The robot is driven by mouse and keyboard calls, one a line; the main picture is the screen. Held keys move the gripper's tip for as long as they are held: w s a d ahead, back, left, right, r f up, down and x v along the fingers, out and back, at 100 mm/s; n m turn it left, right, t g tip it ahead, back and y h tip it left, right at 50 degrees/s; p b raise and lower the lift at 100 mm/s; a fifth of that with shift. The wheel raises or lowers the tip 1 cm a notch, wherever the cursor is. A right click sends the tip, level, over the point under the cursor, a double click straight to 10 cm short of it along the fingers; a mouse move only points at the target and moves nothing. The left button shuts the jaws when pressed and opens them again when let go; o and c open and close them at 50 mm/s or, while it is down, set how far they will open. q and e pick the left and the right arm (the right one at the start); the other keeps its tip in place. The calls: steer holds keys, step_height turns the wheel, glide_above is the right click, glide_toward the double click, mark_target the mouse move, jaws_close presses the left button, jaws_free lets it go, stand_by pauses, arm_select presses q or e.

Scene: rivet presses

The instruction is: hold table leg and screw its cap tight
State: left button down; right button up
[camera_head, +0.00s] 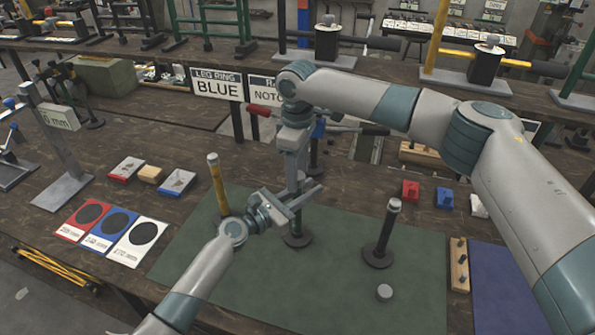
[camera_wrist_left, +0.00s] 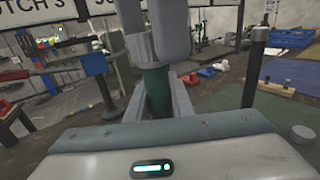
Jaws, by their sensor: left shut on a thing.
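A table leg with a round dark base (camera_head: 297,240) stands upright on the green mat (camera_head: 240,270). In the left wrist view the leg's green shaft (camera_wrist_left: 157,90) runs between my left fingers. My left gripper (camera_head: 303,199) is shut on this leg from the side. My right gripper (camera_head: 295,180) points straight down over the leg's top, and its lower end (camera_wrist_left: 140,45) shows above the shaft in the left wrist view. I cannot tell whether the right fingers are open or shut.
A dark leg (camera_head: 384,228) stands on the mat at right, with a loose grey cap (camera_head: 384,292) in front. A yellow leg (camera_head: 218,185) stands at left. Signs (camera_head: 217,84) stand behind; one reads BLUE. A wooden peg block (camera_head: 460,265) and blue mat (camera_head: 500,290) lie at right.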

steer(key=shift+r, duration=2.25)
steer(key=shift+c, duration=0.3)
steer(key=shift+r, duration=1.75)
steer(key=shift+f, duration=0.1)
steer(key=shift+f, duration=3.95)
